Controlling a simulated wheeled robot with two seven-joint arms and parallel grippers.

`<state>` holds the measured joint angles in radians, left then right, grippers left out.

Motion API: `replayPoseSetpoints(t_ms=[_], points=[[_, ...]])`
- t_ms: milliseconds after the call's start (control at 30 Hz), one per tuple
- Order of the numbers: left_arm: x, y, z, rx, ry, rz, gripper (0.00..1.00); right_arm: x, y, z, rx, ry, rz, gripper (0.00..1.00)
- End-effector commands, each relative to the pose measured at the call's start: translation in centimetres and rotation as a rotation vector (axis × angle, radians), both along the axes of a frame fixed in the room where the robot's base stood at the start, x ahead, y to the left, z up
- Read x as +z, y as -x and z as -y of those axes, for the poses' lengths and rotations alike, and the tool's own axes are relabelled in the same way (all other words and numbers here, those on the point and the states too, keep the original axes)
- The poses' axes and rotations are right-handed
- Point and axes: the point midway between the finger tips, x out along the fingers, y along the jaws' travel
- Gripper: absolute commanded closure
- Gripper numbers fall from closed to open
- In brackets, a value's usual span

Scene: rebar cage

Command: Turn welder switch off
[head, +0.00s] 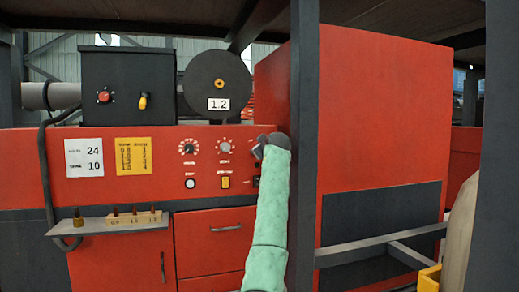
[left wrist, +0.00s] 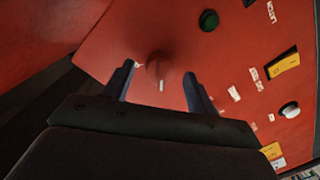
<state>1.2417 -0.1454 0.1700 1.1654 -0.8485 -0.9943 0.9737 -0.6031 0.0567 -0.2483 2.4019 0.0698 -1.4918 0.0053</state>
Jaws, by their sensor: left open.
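The red welder front panel (head: 130,190) fills the middle of the head view. My left gripper (head: 268,145) is in front of its right part, beside a dark post, and its sleeve hides part of the panel. In the left wrist view my left gripper (left wrist: 158,84) is open and empty. A red rotary knob (left wrist: 156,66) with a white mark lies on the panel between and just beyond the fingertips. I cannot tell whether a finger touches it. This red knob is hidden behind my arm in the head view. My right gripper is not in view.
The panel also holds two dials (head: 188,148), a white button (head: 190,184) and a yellow switch (head: 226,182). A dark post (head: 304,150) stands just right of my arm. A small shelf (head: 90,227) juts out left.

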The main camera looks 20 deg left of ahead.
Motion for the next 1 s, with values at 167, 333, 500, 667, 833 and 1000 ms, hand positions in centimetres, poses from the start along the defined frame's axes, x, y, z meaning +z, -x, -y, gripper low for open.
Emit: replayPoseSetpoints(t_ms=[167, 333, 500, 667, 833, 1000], points=[[-0.1, 2.3, 1.7, -0.001, 0.001, 0.000, 0.43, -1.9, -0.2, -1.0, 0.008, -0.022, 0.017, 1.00], [0.2, 4.2, 2.9, -0.001, 0.002, -0.001, 0.43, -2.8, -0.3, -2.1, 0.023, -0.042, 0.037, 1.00], [0.4, 5.2, 3.5, -0.001, 0.002, -0.001, 0.43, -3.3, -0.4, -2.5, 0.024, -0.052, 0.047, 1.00], [0.5, 5.3, 3.6, 0.000, 0.001, -0.002, 0.43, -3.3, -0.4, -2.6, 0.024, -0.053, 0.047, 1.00], [0.5, 5.3, 3.6, 0.000, 0.000, -0.002, 0.43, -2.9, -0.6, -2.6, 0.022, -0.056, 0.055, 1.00], [0.4, 5.3, 3.6, -0.005, -0.038, -0.032, 0.43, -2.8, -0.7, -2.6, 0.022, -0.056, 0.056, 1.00]])
